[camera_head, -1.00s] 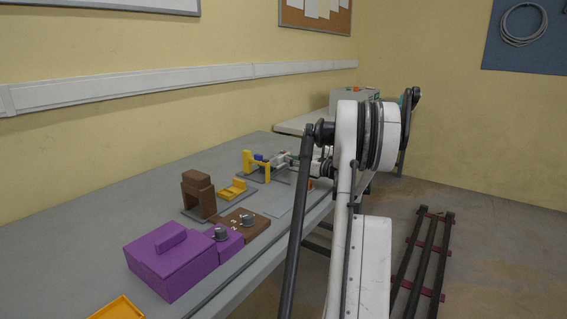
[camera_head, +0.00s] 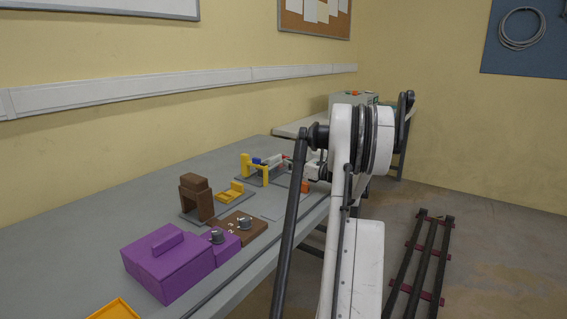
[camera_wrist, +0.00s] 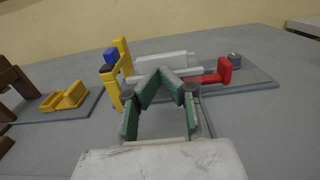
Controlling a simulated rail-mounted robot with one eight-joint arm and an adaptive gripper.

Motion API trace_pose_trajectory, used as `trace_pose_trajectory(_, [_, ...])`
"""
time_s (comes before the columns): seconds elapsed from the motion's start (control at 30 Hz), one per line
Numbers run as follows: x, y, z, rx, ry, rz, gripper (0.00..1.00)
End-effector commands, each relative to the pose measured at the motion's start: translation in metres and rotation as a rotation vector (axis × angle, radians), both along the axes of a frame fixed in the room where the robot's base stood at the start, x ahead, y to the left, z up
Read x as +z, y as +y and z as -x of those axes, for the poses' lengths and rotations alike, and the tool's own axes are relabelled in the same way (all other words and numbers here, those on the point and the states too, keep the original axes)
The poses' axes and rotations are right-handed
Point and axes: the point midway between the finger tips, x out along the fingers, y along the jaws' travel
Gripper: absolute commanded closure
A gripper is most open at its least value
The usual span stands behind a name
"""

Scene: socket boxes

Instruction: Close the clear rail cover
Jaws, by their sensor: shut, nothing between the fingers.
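The rail fixture stands on a grey base plate (camera_wrist: 255,82) in the wrist view. It has yellow posts (camera_wrist: 122,60), a blue block (camera_wrist: 110,55) and a red handle (camera_wrist: 224,70). A pale, whitish long piece (camera_wrist: 165,59) runs behind my fingers and looks like the rail cover; I cannot tell how far it is open. My gripper (camera_wrist: 160,73) has green fingers that meet at the tips, empty, in front of this piece. Contact cannot be judged. In the head view the yellow frame (camera_head: 265,173) shows left of my arm, which partly hides the fixture.
A yellow tray-like piece (camera_wrist: 62,97) lies left of the fixture.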

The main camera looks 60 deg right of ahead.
Motion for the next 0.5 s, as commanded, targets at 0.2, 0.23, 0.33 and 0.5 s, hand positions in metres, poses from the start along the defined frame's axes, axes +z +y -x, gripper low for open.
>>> trace_pose_trajectory(0.2, [0.002, 0.004, 0.049, -0.003, 0.0, 0.0, 1.0])
trace_pose_trajectory(0.23, [0.002, 0.004, 0.055, -0.004, 0.0, 0.0, 1.0])
trace_pose_trajectory(0.33, [0.002, 0.006, 0.071, -0.003, 0.0, 0.0, 1.0])
trace_pose_trajectory(0.5, [0.001, 0.008, 0.09, -0.001, 0.0, 0.0, 1.0])
